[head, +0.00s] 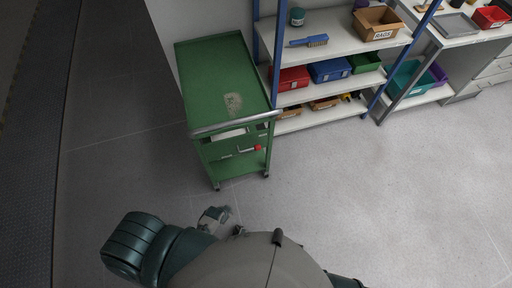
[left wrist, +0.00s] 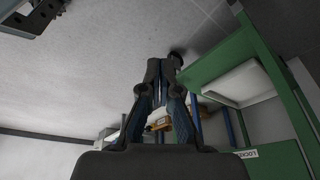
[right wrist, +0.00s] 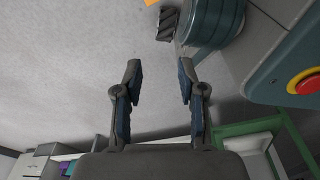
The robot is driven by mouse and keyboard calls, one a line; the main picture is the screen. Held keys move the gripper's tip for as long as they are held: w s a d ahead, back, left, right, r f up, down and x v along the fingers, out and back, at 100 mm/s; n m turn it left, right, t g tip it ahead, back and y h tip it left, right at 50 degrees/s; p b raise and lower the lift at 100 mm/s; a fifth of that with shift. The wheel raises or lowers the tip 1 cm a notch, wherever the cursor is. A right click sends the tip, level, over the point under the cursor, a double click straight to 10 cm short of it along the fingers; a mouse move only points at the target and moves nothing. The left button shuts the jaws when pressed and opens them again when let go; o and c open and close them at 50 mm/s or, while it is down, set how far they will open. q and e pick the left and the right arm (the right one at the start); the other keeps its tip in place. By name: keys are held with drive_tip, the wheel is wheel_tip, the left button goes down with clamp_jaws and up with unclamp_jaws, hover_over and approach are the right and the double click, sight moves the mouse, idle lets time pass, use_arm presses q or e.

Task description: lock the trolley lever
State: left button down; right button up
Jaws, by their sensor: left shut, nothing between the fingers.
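The green trolley (head: 222,75) stands left of the shelving in the head view, with a grey push bar (head: 235,124) across its near end. A lever with a red knob (head: 257,148) shows below the bar. My left gripper (left wrist: 164,64) is shut and empty; green trolley frame (left wrist: 285,95) is to its right in the left wrist view, apart from the fingers. A white label (left wrist: 246,154) there seems to read "LOCKED", partly cut off. My right gripper (right wrist: 159,72) is open and empty, with part of the green trolley (right wrist: 255,127) at lower right. The lever is not clear in either wrist view.
Shelving (head: 325,95) with bins stands right of the trolley, close to it. A workbench (head: 460,35) is farther right. Grey floor (head: 390,180) is clear in front and to the right. A dark ribbed strip (head: 30,150) runs along the left.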

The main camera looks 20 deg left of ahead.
sight(256, 148)
use_arm(q)
drive_tip(key=w+d+r+m+t+h, duration=0.1)
drive_tip(key=w+r+m, duration=0.3)
drive_tip(key=w+r, duration=0.7)
drive_tip(key=w+d+r+m+t+h+p, duration=0.1)
drive_tip(key=w+r+m+t, duration=0.3)
drive_tip(key=w+r, duration=0.7)
wheel_tip(256, 148, up, 6)
drive_tip(key=shift+w+f+m+h+p, duration=0.25)
drive_tip(key=shift+m+h, duration=0.25)
drive_tip(key=shift+h, duration=0.3)
use_arm(e)
drive_tip(key=s, duration=0.1)
drive_tip(key=s+f, duration=0.1)
drive_tip(key=s, duration=0.1)
drive_tip(key=s+d, duration=0.1)
drive_tip(key=s, duration=0.1)
drive_tip(key=shift+s+f, duration=0.1)
drive_tip(key=shift+f, duration=0.2)
use_arm(q)
drive_tip(key=shift+d, duration=0.1)
